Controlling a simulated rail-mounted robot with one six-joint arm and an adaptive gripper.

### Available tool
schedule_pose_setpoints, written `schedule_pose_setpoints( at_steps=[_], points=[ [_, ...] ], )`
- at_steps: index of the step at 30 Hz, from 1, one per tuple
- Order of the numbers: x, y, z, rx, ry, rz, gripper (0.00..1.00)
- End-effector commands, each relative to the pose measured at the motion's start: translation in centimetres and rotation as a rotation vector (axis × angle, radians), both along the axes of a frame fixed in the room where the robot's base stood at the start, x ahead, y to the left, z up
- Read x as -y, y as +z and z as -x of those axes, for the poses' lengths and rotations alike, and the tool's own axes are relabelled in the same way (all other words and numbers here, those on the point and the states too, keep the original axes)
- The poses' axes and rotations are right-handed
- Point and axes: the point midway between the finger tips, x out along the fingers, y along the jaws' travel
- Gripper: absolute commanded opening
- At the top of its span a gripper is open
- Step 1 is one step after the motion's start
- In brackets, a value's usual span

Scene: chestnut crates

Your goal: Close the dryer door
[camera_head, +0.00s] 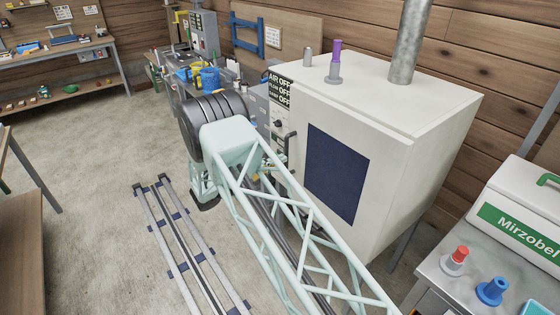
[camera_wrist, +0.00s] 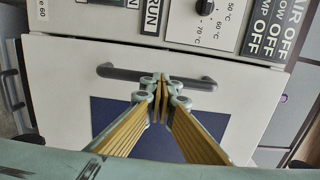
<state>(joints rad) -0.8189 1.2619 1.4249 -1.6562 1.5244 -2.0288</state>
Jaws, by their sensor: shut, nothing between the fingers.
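The dryer (camera_head: 440,125) is a large white cabinet at the right of the head view. Its door (camera_head: 385,170) has a dark blue window (camera_head: 337,172) and a black bar handle (camera_head: 291,152). In the wrist view the white door (camera_wrist: 255,105) lies along the control panel's edge, with no wide gap visible; I cannot tell whether it is fully shut. The handle (camera_wrist: 110,72) runs across, behind my fingertips. My gripper (camera_wrist: 160,85) is shut and empty, in front of the handle's middle; contact cannot be told. In the head view my arm hides most of it.
The control panel (camera_wrist: 215,22) with a dial and labels borders the door. A metal pipe (camera_head: 409,40) rises from the dryer's top. A side table (camera_head: 433,268) with a white-green case (camera_head: 515,195) stands at right. Floor rails (camera_head: 185,245) lie at left, with open floor beyond.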

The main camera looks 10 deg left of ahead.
Motion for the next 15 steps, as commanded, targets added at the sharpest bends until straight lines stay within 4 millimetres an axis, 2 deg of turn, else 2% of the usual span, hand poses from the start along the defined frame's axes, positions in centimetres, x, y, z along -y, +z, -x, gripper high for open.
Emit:
schedule_pose_setpoints(
  at_steps=[8, 15],
  points=[
    [0.2, 0.3, 0.0, 0.003, -0.002, -0.001, 0.0],
    [-0.1, 0.3, 1.7, 0.002, -0.004, -0.001, 0.0]
  ],
)
